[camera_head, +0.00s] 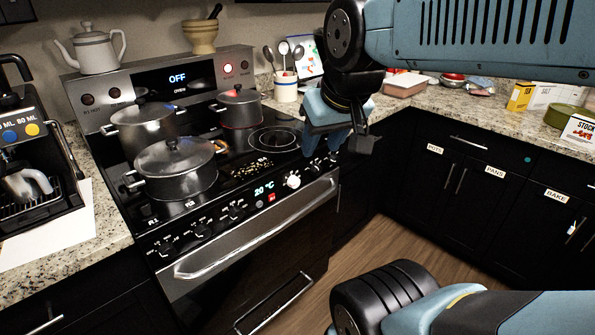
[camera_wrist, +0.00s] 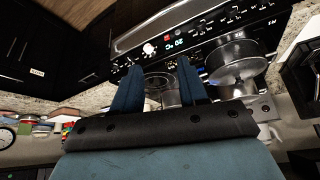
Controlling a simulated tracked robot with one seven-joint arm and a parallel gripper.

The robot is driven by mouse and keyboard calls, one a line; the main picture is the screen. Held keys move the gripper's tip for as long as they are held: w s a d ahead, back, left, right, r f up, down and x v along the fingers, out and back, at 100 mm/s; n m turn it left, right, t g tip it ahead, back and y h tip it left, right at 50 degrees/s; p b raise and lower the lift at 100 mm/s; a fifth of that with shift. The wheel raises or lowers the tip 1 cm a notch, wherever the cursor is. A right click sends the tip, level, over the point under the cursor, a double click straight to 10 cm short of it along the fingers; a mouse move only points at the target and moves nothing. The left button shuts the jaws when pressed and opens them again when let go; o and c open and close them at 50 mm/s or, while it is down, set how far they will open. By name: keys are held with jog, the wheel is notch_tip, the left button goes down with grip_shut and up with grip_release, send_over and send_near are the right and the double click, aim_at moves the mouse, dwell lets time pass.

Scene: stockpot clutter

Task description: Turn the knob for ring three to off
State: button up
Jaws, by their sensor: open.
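The black stove (camera_head: 240,150) has a front control panel with several small black knobs (camera_head: 200,228) on its left part. A larger white knob (camera_head: 292,181) sits right of the lit display, and more dark knobs (camera_head: 318,165) are at the right end. I cannot read which knob is for ring three. My gripper (camera_head: 348,145) is open and empty, above and beyond the panel's right end, partly covering that area. In the wrist view, my two blue fingers (camera_wrist: 160,70) are apart, with the white knob (camera_wrist: 149,49) beyond them. No knob is visibly touched.
Two large pots (camera_head: 175,165) and a small red-based pot (camera_head: 239,108) stand on the hob; the front right ring (camera_head: 273,139) is bare. An oven handle bar (camera_head: 260,230) juts out below the panel. A utensil crock (camera_head: 286,88) stands behind, right of the stove.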

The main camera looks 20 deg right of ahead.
jog(key=shift+w+a, duration=0.15)
jog(key=shift+a, duration=0.15)
